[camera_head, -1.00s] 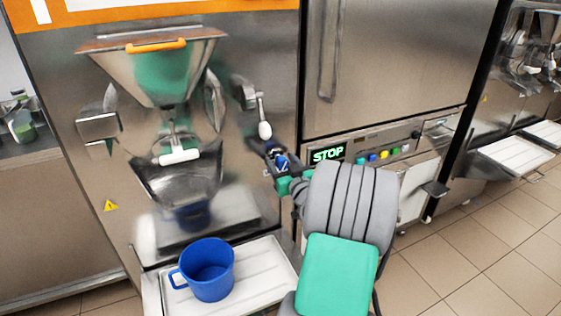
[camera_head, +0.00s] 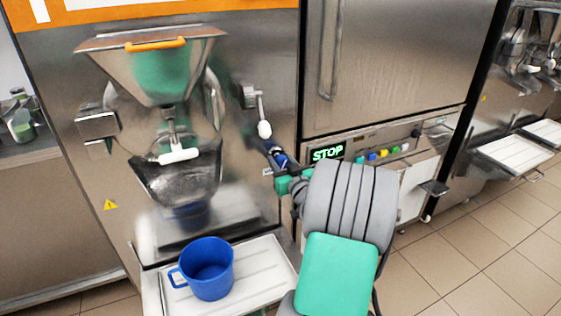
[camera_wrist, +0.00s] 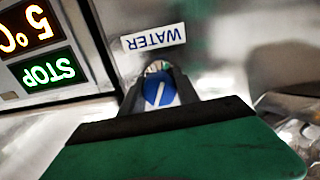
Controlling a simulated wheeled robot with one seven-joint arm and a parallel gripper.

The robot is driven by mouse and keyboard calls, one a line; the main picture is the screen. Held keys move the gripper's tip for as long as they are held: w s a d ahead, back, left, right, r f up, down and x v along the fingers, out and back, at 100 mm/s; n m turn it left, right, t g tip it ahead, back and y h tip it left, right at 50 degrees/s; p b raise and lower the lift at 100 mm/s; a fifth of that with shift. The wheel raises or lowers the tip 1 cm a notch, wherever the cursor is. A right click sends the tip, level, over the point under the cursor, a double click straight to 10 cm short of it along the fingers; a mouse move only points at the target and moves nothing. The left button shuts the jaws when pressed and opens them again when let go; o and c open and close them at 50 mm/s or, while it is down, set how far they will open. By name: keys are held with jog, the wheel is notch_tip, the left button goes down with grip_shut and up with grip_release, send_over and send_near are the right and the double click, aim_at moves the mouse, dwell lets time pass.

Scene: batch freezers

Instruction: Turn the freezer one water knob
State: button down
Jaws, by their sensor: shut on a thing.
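The water knob (camera_wrist: 158,92) is a round blue knob with a white line, seen in the wrist view just below a white label reading WATER (camera_wrist: 153,37). It also shows in the head view as a small blue spot (camera_head: 281,160) on the right side of the freezer front. My gripper (camera_wrist: 160,82) is at the knob, its dark fingers on either side of it, shut on it. In the head view my gripper (camera_head: 277,156) reaches to the freezer front from the lower right. The fingers and wrist hide part of the knob's edge.
A lit STOP display (camera_head: 328,154) and coloured buttons (camera_head: 384,154) sit right of the knob. A white-ended lever (camera_head: 264,128) hangs above it. A blue jug (camera_head: 207,268) stands on the white tray (camera_head: 268,262) below left. Tiled floor lies free at the right.

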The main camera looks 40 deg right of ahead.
jog(key=shift+m, duration=0.4)
jog(key=m, duration=0.5)
jog(key=shift+m, duration=0.3)
jog(key=m+p, duration=0.1)
jog(key=m, duration=0.2)
jog(key=shift+f+m+p, duration=0.1)
jog(key=shift+m+p, duration=0.5)
jog(key=shift+m, duration=0.8)
jog(key=shift+m+y, duration=0.3)
jog(key=shift+y, duration=0.1)
jog(key=c, duration=0.9)
grip_release()
